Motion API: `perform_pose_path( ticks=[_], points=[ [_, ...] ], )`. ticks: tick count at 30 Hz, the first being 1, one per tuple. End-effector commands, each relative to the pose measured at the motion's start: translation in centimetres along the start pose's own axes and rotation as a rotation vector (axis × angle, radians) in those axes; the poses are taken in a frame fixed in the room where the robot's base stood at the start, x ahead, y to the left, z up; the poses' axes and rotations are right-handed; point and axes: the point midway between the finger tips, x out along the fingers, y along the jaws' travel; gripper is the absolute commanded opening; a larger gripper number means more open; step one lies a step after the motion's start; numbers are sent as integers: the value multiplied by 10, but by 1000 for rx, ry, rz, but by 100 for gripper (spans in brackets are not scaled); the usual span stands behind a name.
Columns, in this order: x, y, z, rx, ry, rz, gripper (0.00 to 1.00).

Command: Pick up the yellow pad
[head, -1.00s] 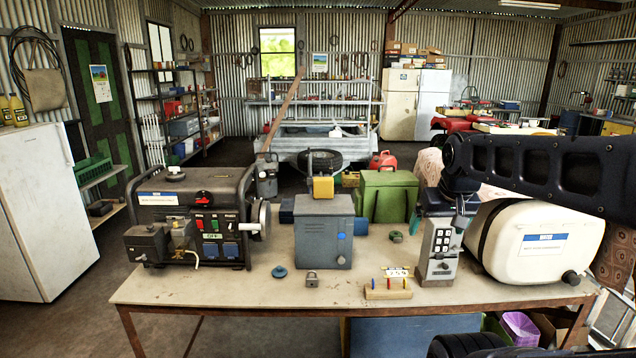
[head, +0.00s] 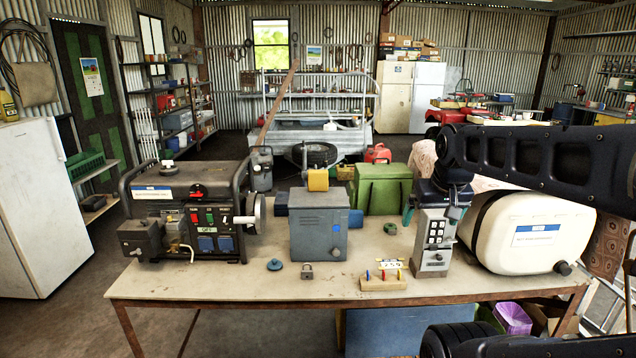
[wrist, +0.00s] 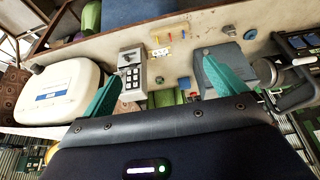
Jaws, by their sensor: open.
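A yellow block (head: 318,180), which looks like the yellow pad, stands on top of the grey metal box (head: 319,228) on the workbench in the head view. I cannot make the block out in the wrist view, where the grey box (wrist: 238,72) is partly behind one finger. My gripper (head: 436,212) is to the right of the block, apart from it, beside the top of the grey keypad unit (head: 435,238). Its teal fingers are spread and empty; in the wrist view my gripper (wrist: 162,68) shows open, with bench between the fingertips.
A black generator (head: 195,215) stands left of the grey box. A green box (head: 381,190) is behind it, and a white tank (head: 520,235) stands at the right. A padlock (head: 307,270), a blue knob (head: 275,264) and a pegged wooden block (head: 384,281) lie in front.

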Motion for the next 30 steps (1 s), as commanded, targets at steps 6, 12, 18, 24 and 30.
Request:
perform_pose_path(
  ticks=[6,12,18,24,30],
  points=[
    [0,0,0,0,0,0,98],
    [-1,-2,-15,0,2,3,98],
    [2,-10,-69,4,12,18,98],
    [11,-26,-132,9,31,33,98],
    [28,-49,-193,12,52,42,98]
  ],
)
